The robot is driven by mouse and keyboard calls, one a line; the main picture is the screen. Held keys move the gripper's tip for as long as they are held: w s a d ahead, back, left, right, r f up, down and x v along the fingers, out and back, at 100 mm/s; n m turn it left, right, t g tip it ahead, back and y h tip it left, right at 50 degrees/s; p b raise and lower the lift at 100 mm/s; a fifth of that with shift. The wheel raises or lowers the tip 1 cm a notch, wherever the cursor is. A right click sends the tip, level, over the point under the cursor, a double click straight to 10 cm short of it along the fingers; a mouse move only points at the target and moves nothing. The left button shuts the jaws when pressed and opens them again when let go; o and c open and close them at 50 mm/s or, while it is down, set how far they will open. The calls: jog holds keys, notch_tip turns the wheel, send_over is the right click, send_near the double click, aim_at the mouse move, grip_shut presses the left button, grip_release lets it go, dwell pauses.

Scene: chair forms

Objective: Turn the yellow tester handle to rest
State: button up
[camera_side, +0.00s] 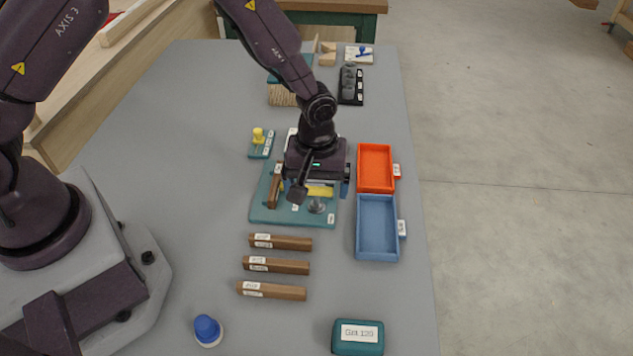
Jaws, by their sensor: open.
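My gripper (318,187) points down over a teal fixture board (262,211) in the middle of the table. It is open, with its fingers spread to either side and partly hidden by its body. A yellow bar (321,191) shows on the board below the gripper, between the fingers; I cannot tell whether they touch it. A grey metal knob (317,205) and an upright brown wooden piece (274,190) are also on the board. A smaller yellow handle (258,135) stands on a small labelled teal base behind and left of the gripper. I cannot tell which yellow part is the tester handle.
An orange tray (391,186) and a blue tray (360,242) lie right of the board. Several labelled brown wooden bars (280,242) lie in front. A blue-topped stamp-like object (208,330) and a teal box (357,349) are near the front.

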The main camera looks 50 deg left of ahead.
jog(key=c, duration=0.9)
jog(key=m, duration=0.4)
jog(key=shift+m, duration=0.3)
jog(key=m, duration=0.9)
jog(key=shift+m, duration=2.2)
